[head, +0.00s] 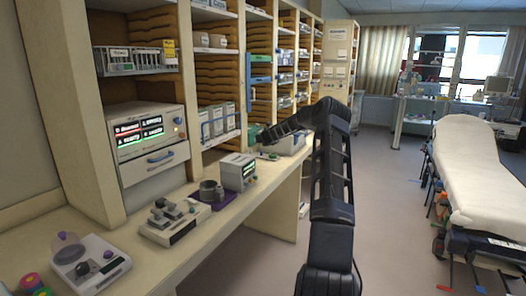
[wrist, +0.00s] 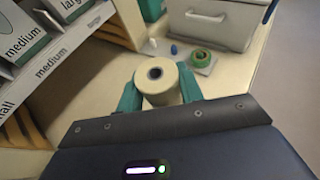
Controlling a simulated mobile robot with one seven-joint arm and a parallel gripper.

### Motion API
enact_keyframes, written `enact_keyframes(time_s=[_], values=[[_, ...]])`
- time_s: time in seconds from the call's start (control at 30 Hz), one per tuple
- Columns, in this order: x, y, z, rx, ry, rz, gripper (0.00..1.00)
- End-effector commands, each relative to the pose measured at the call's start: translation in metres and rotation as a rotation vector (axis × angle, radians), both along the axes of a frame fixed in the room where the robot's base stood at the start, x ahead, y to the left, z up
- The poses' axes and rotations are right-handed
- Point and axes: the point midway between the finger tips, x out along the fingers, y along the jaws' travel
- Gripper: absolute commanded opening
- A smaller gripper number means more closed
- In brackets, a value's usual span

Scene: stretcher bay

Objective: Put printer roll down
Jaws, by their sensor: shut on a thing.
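The printer roll (wrist: 157,82) is a cream-white roll with a dark core hole. It shows in the wrist view between the two teal fingers of my gripper (wrist: 160,92), which are shut on it. The roll is over the pale counter top (wrist: 98,92); I cannot tell whether it touches the counter. In the head view my arm reaches out to the far part of the counter, and the roll cannot be made out there.
A small plate with a green ring-shaped item (wrist: 200,58) lies just beyond the roll. A grey bin (wrist: 212,22) stands behind it. Shelves with boxes (wrist: 25,35) rise at the left. A small grey device (head: 238,172) stands nearer on the counter. A stretcher (head: 480,170) is at the right.

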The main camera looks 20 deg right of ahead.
Motion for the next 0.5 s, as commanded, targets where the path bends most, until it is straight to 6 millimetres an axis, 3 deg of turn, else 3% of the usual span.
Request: enact_keyframes(time_s=[0.13,0.5], values=[[0.0,0.0,0.017,0.0,-0.001,-0.001,0.1],[0.001,0.003,0.025,0.001,-0.001,0.005,0.1]])
